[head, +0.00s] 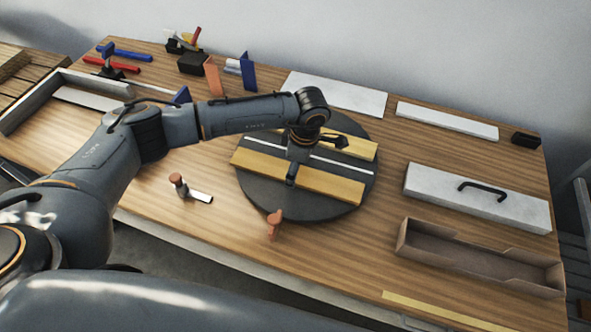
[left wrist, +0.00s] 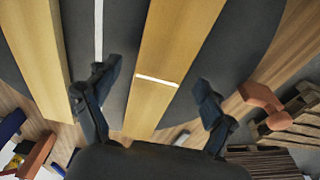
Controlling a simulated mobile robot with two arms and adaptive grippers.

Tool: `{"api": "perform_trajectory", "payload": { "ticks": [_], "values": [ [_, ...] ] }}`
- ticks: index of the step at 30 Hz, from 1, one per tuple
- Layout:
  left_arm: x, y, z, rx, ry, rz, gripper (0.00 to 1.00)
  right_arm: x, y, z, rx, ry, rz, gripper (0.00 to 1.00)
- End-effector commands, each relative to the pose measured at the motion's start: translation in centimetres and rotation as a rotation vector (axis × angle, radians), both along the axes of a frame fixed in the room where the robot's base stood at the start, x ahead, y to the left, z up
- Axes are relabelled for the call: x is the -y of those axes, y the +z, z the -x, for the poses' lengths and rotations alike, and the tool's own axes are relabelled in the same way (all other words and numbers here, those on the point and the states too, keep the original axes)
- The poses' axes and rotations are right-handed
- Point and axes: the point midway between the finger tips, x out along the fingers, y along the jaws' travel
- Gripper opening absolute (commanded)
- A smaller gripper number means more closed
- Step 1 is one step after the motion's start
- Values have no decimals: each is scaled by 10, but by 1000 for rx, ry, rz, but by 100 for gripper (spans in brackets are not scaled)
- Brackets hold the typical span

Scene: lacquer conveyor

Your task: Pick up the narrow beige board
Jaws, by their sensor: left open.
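Two beige boards lie on a dark round turntable (head: 255,195). The front board (head: 330,184) runs between my left gripper's fingers in the left wrist view (left wrist: 172,45), with a short white mark across it. The back board (head: 357,147) is partly hidden by my arm in the head view, and a board is also at the left of the left wrist view (left wrist: 38,50). My left gripper (head: 293,172) is open above the front board, its fingers (left wrist: 157,78) apart on either side. I cannot tell whether they touch it. My right gripper is not visible.
A thin white strip (head: 335,162) lies between the boards. A red-headed tool (head: 274,222) lies at the turntable's front edge, another (head: 178,180) to its left. An open brown box (head: 480,268), a white lid with handle (head: 440,185) and a yellow strip (head: 440,310) are at right.

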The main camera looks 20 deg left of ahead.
Motion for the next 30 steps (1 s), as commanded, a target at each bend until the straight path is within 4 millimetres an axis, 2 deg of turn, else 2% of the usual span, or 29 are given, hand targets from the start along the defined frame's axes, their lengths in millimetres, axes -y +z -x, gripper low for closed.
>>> {"api": "perform_trajectory", "payload": {
  "ticks": [3,9,19,30],
  "values": [
    [0,-7,0,0,-2,1,83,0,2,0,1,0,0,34],
    [-1,-7,0,1,-2,1,81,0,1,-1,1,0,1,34],
    [-1,-7,0,1,-1,1,15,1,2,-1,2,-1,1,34],
    [0,0,-1,4,0,2,15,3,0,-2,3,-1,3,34]
  ]
}}
